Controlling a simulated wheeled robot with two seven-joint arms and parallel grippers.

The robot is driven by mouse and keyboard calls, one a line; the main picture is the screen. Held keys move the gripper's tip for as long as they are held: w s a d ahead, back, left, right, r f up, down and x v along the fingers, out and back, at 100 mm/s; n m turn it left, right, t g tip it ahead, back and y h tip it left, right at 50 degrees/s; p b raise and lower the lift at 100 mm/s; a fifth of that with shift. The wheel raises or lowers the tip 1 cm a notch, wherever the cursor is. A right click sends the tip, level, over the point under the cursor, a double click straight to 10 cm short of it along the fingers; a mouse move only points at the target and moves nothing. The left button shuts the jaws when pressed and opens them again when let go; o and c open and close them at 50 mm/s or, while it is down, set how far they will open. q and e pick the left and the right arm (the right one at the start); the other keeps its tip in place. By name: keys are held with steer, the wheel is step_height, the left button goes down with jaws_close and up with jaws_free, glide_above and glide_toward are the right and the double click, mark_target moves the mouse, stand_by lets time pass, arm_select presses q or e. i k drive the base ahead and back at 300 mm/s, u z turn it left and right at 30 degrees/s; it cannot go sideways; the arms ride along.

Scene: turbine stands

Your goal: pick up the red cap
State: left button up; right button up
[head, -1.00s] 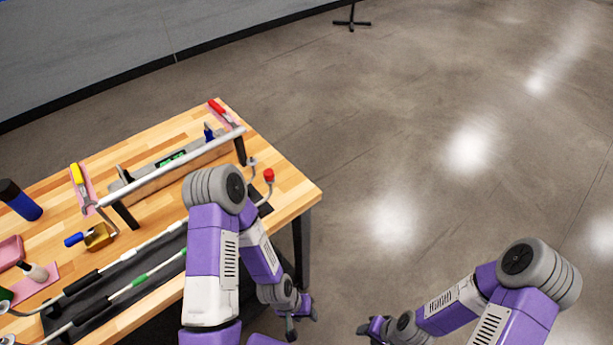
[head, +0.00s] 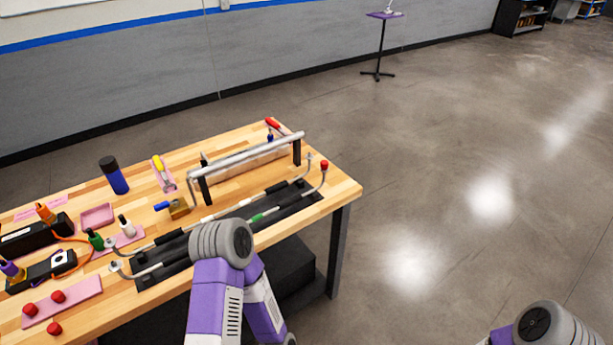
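A red cap (head: 324,164) sits on the end of a bent metal tube near the table's right end. Two more red caps, one (head: 30,309) and another (head: 58,296), rest on a pink mat (head: 88,290) at the front left of the table. A further red cap (head: 54,328) lies on the wood just in front of that mat. My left arm rises in front of the table's front edge, but its gripper is out of view. Only a bit of my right arm shows at the lower right, and its gripper is out of view.
The wooden table (head: 345,190) carries a black tray (head: 300,205) with metal tubes, a raised metal rail (head: 250,155), a blue bottle (head: 114,176) and several small tools. Open floor lies to the right. A purple-topped stand (head: 380,50) is far back.

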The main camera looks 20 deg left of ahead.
mark_target(57, 296)
steer(key=u, duration=0.85)
steer(key=i, duration=1)
steer(key=k, duration=1)
steer(key=z, duration=1)
steer(key=i, duration=0.8)
steer(key=u, duration=2.7)
steer(key=i, duration=0.5)
steer(key=u, duration=0.05)
